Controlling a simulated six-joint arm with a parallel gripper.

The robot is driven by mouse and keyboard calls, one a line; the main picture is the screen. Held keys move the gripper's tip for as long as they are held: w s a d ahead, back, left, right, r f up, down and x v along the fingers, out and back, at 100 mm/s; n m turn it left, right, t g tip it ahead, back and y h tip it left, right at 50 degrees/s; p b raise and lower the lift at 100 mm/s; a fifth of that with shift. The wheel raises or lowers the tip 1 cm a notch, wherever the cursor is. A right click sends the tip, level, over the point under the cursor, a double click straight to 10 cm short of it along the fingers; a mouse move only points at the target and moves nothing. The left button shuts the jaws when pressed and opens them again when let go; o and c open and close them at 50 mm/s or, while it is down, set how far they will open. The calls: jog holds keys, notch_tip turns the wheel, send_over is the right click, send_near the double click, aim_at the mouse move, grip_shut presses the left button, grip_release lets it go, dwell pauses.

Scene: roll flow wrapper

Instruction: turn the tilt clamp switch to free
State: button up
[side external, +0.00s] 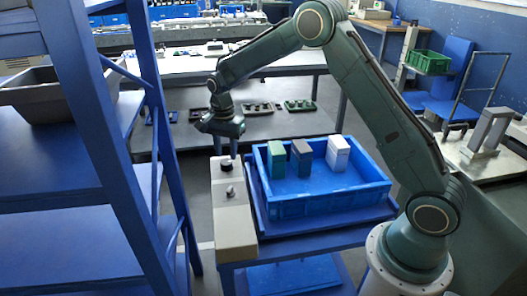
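A beige control box (236,226) lies along the left side of the blue table. Two controls stand on its top: a dark round knob (227,165) near the far end and a small switch with a grey lever (230,191) nearer the middle. No label is readable, so I cannot tell which is the tilt clamp switch or its setting. My gripper (233,148) points down just above and beyond the far end of the box, close to the dark knob. It looks apart from both controls. Its fingers are too small and dark to show whether they are open.
A blue crate (320,204) with a green, a dark and a white block stands right of the box. A blue shelf rack (95,130) with a grey bin (50,98) rises close on the left. A workbench (270,66) stands behind. The air above the box's near half is clear.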

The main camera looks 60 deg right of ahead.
aim_at(229, 189)
jog(key=shift+f, duration=0.1)
notch_tip(229, 189, down, 14)
jog(key=shift+r, duration=0.15)
dwell(0.8)
jog(key=shift+c, duration=0.4)
grip_shut()
